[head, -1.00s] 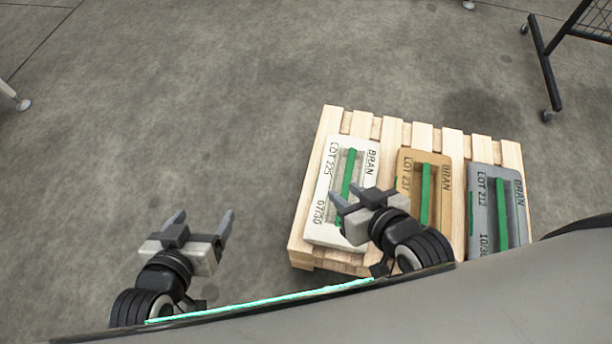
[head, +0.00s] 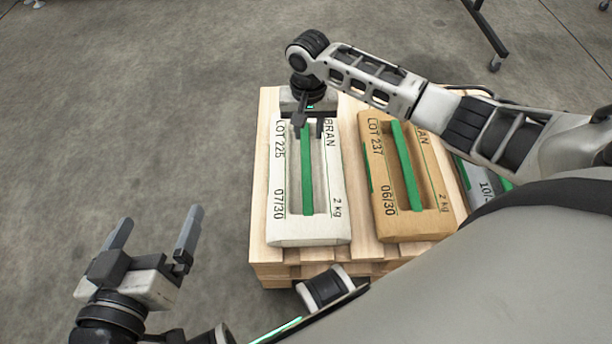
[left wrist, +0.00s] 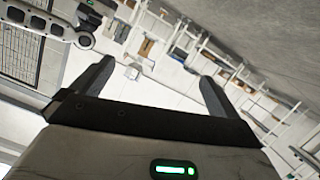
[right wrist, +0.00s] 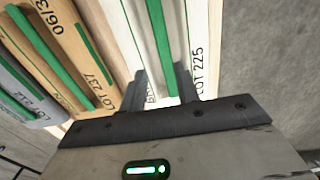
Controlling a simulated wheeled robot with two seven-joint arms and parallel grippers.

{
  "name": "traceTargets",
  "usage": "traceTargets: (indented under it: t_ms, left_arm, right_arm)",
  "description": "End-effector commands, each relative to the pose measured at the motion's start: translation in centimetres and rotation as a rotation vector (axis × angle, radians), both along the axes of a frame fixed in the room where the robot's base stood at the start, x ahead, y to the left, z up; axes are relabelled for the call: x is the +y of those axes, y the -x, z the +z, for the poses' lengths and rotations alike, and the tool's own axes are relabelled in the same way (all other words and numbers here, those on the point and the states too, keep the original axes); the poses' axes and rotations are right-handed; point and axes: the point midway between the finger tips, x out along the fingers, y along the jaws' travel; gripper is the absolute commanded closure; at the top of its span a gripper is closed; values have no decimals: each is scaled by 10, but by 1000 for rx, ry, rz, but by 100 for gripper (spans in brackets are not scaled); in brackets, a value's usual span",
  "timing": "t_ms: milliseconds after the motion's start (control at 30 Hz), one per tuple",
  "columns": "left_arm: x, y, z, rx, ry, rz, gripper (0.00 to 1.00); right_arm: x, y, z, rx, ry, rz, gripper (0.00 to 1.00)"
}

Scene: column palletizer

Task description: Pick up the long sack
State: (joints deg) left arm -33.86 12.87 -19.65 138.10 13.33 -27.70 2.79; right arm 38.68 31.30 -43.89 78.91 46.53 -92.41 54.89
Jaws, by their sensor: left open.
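A white sack (head: 279,218) marked LOT 225 lies on the pallet's left side, with a green strip along its recess. A brown sack (head: 382,205) marked LOT 237 lies to its right, and a mostly hidden grey sack (head: 485,190) lies beyond that. I cannot tell which is the long one. My right gripper (head: 309,127) is over the white sack's far end, jaws partly apart, with the green strip between its fingers in the right wrist view (right wrist: 162,80). A gap shows there. My left gripper (head: 152,238) is open and empty, left of the pallet.
The wooden pallet (head: 261,170) bears the sacks in a row. My right arm reaches across its far side and covers part of the brown and grey sacks. The floor (head: 130,110) left of the pallet is clear. A wheeled rack leg (head: 484,25) stands at the top right.

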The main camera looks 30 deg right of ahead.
Motion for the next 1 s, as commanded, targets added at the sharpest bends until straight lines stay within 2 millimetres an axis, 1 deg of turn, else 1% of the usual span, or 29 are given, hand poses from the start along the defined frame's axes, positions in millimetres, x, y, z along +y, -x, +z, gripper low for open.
traceTargets:
  t_ms: [33, 100, 300, 400, 567, 667, 700, 833, 1000]
  left_arm:
    - [-2, -1, -3, -6, 26, -1, 0]
    - [-4, -2, -2, -12, 67, -3, 0]
    - [-9, -3, 5, -30, 179, -12, 0]
    - [-11, -3, 9, -36, 219, -16, 0]
    - [-12, -3, 12, -41, 248, -21, 0]
    - [-12, -5, 13, -76, 263, -23, 0]
    - [-12, -7, 16, -104, 273, -26, 0]
    - [-8, -19, 38, -292, 220, -29, 0]
    - [-4, -25, 61, -482, 166, -31, 0]
  right_arm:
    - [1, 1, -16, 4, 0, 1, 68]
    - [1, 1, -33, 2, 0, 1, 68]
    - [1, 0, -73, 0, -1, 3, 68]
    - [2, 0, -86, -2, -1, 5, 68]
    - [2, 0, -93, -4, -3, 5, 68]
    - [2, -1, -105, -3, -2, 6, 68]
    - [3, -2, -113, -2, -2, 6, 68]
    - [4, -4, -125, -4, -3, 5, 68]
    - [3, -4, -141, -3, -2, 5, 68]
